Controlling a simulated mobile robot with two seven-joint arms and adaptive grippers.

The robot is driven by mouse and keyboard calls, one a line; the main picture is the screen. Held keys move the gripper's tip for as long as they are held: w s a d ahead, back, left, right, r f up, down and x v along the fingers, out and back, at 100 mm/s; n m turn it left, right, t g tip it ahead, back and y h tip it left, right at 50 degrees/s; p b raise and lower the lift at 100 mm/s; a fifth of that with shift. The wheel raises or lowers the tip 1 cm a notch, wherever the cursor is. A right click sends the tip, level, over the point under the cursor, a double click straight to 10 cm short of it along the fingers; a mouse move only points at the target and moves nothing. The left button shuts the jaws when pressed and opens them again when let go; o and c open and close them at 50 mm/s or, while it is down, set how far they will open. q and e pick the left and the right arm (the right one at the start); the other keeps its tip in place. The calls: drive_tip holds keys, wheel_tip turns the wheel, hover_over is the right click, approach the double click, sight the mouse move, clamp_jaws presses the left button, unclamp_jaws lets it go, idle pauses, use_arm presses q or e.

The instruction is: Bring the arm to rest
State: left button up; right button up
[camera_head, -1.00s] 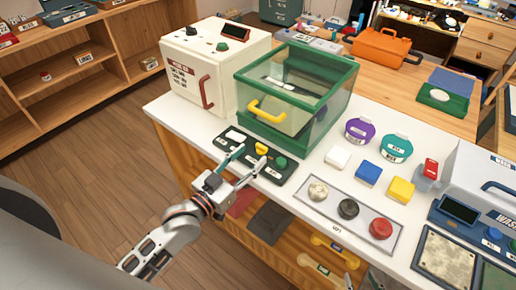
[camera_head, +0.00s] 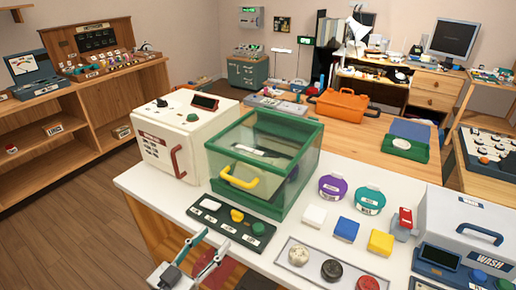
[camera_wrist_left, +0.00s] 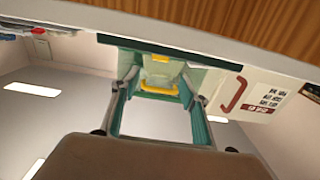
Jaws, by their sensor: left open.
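My left gripper (camera_head: 203,257) is at the bottom of the head view, in front of the white counter's near edge. Its two fingers are spread apart and nothing is between them. In the left wrist view the open fingers (camera_wrist_left: 159,112) frame the clear box with its yellow handle (camera_wrist_left: 158,90) beyond, seen upside down. The rest of my left arm is below the head picture. My right gripper is not in view.
On the white counter (camera_head: 150,190) stand a black panel (camera_head: 226,231) with white, yellow and green controls, a green-framed clear box (camera_head: 262,165), and a cream box (camera_head: 178,140) with a red handle. Coloured blocks, round tubs and a grey WASH unit (camera_head: 468,230) fill the right side.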

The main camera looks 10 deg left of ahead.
use_arm(q)
drive_tip(key=s+f+g+y, duration=0.1)
drive_tip(key=s+f+g, duration=0.1)
drive_tip(key=s+f, duration=0.2)
drive_tip(key=s+f+g+y, duration=0.1)
drive_tip(key=s+f+g, duration=0.1)
drive_tip(key=f, duration=0.7)
drive_tip(key=s+f+g+y, duration=0.1)
drive_tip(key=s+f+g, duration=0.1)
drive_tip(key=s+f, duration=0.3)
wheel_tip(320, 180, down, 3)
drive_tip(key=shift+s+d+r+m, duration=0.15)
drive_tip(key=shift+s+d+m, duration=0.1)
drive_tip(key=shift+s+m, duration=0.1)
